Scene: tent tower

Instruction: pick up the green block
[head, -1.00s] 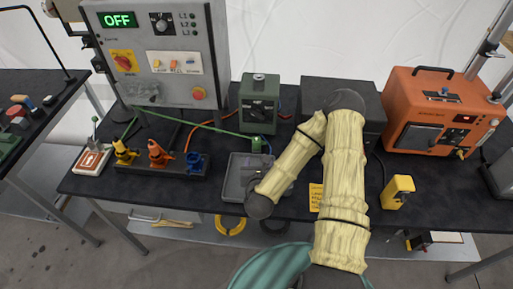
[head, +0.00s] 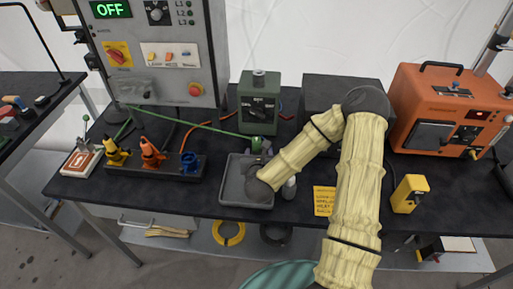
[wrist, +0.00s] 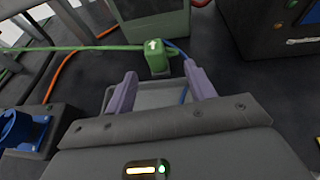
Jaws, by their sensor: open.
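The green block (head: 257,143) stands at the back edge of a grey tray, in front of a dark green box, in the head view. In the wrist view the green block (wrist: 158,62) shows a white arrow on its top and sits just beyond the fingertips, roughly centred between them. A green cable runs up to it from the left. My gripper (wrist: 160,78) is open and empty, with its two purple-grey fingers spread and pointing toward the block. In the head view my arm hides most of the gripper.
The grey tray (head: 232,182) lies below my gripper. The dark green box (head: 260,103) stands right behind the block. A rack with yellow, orange and blue plugs (head: 170,168) is to the left. A yellow block (head: 410,193) and an orange machine (head: 450,110) are to the right.

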